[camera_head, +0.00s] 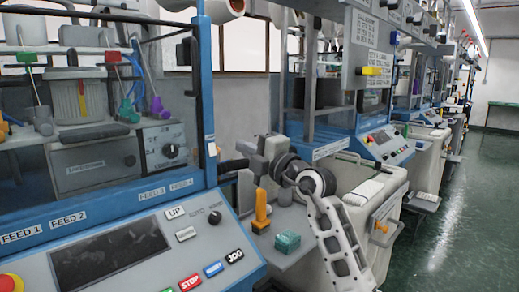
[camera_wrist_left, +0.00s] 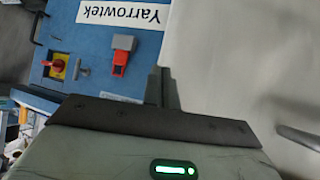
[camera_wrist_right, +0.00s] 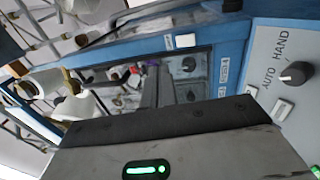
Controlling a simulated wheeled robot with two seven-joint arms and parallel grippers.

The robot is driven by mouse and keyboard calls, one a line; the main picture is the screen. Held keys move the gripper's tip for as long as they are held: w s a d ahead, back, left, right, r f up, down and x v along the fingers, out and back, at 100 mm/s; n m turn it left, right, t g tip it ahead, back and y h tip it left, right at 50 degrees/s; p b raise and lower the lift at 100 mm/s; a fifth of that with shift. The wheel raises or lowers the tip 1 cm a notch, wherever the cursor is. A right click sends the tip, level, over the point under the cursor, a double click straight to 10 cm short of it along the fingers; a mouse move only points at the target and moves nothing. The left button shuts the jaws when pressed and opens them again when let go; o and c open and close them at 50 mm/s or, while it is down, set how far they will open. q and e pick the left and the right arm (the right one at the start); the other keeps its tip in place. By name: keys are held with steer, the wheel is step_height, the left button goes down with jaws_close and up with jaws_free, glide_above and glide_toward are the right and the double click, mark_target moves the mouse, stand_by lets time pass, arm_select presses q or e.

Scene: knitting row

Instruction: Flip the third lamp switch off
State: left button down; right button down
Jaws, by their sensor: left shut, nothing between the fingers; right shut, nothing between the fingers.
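I cannot tell any lamp switch for certain. A yellow switch-like part (camera_head: 376,71) sits on a grey labelled panel (camera_head: 372,40) high on the second machine. My right gripper (camera_head: 226,166) is at the right edge of the nearest machine, below and left of that panel. It is shut and empty, and its fingers also show in the right wrist view (camera_wrist_right: 150,86). My left gripper (camera_wrist_left: 159,86) shows only in the left wrist view, shut and empty. Beyond it, a blue panel has a red-and-grey part (camera_wrist_left: 121,58) and a red knob on yellow (camera_wrist_left: 57,66).
The nearest machine's control panel (camera_head: 180,235) has buttons, a dark screen and an AUTO/HAND knob (camera_head: 214,218); the knob also shows in the right wrist view (camera_wrist_right: 296,74). A teal box (camera_head: 287,241) and an orange-yellow part (camera_head: 261,209) stand near my right arm. The green aisle floor (camera_head: 465,205) is clear.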

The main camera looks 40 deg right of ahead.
steer(key=shift+s+d+r, duration=0.1)
steer(key=shift+s+r, duration=0.1)
steer(key=shift+s, duration=0.8)
steer(key=shift+s+d+r, duration=0.1)
steer(key=shift+s+r, duration=0.05)
steer(key=shift+s, duration=0.8)
steer(key=shift+a, duration=0.1)
steer(key=s+a+f+m+y, duration=0.15)
steer(key=a+f+y, duration=0.45)
steer(key=a+f, duration=0.65)
steer(key=s+a+f+m+g+h, duration=0.1)
steer(key=s+a+f+m+h, duration=0.2)
steer(key=f, duration=0.4)
steer(key=s+f+m+g+h, duration=0.1)
steer(key=s+f+m, duration=0.2)
steer(key=f+m, duration=0.25)
steer(key=s+a+f+m+g+h, duration=0.15)
steer(key=f+m, duration=0.25)
steer(key=f, duration=0.4)
steer(key=s+a+f+m+g+y, duration=0.1)
steer(key=s+a+f+m+g, duration=0.1)
steer(key=s+a+f+g, duration=0.4)
steer(key=s+a+f, duration=0.3)
steer(key=s+f, duration=0.3)
steer(key=shift+s+f, duration=0.15)
steer(key=shift+s, duration=0.15)
